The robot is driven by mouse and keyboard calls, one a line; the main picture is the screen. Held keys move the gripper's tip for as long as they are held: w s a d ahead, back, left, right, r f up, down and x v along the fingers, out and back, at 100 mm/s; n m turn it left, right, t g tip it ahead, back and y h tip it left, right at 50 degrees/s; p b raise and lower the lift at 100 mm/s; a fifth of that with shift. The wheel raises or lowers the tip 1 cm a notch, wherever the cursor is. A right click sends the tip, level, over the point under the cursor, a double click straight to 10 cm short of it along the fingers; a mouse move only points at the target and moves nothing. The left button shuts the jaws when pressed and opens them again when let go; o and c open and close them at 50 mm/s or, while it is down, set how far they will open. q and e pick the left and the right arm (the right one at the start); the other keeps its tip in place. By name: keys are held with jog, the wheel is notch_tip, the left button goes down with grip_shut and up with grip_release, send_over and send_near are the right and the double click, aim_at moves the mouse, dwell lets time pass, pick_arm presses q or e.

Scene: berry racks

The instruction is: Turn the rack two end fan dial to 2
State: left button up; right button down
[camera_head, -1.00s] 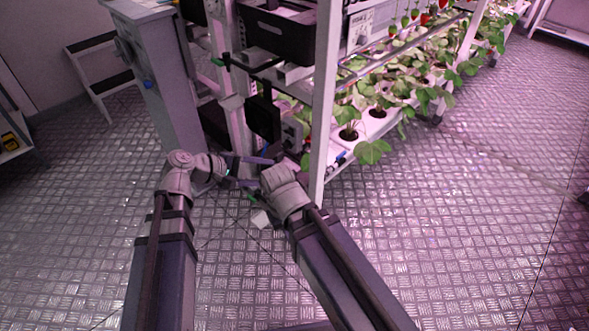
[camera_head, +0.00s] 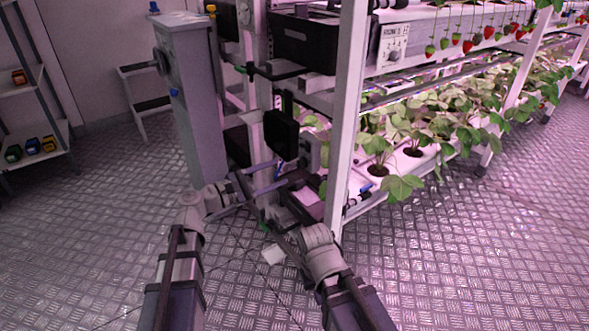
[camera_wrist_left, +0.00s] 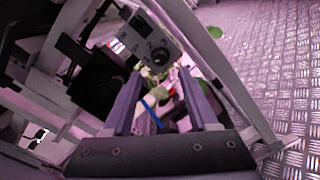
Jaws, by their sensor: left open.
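A pale grey control box (camera_wrist_left: 140,38) with a dark round dial (camera_wrist_left: 160,56) shows in the left wrist view, just past my fingertips. In the head view a grey box (camera_head: 311,153) at the rack's near end appears to be this box; its dial is too small to read there. My left gripper (camera_head: 284,171) is open in front of the rack end. In the left wrist view its two purple fingers (camera_wrist_left: 160,82) stand apart with nothing between them, short of the dial. The dial's setting is not readable. My right gripper (camera_head: 280,237) is low beside it, its fingers unclear.
The white rack post (camera_head: 346,120) stands close right of the grippers. A black panel (camera_head: 281,132) and a black crate (camera_head: 303,40) are above. Strawberry plants (camera_head: 400,186) line the rack. A grey cabinet (camera_head: 190,100) stands left. Open metal floor lies in front.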

aim_at(298, 165)
pick_arm(q)
jog(key=x, duration=0.6)
jog(key=shift+w+d, duration=0.15)
jog(key=shift+d, duration=0.05)
grip_shut()
dwell(0.5)
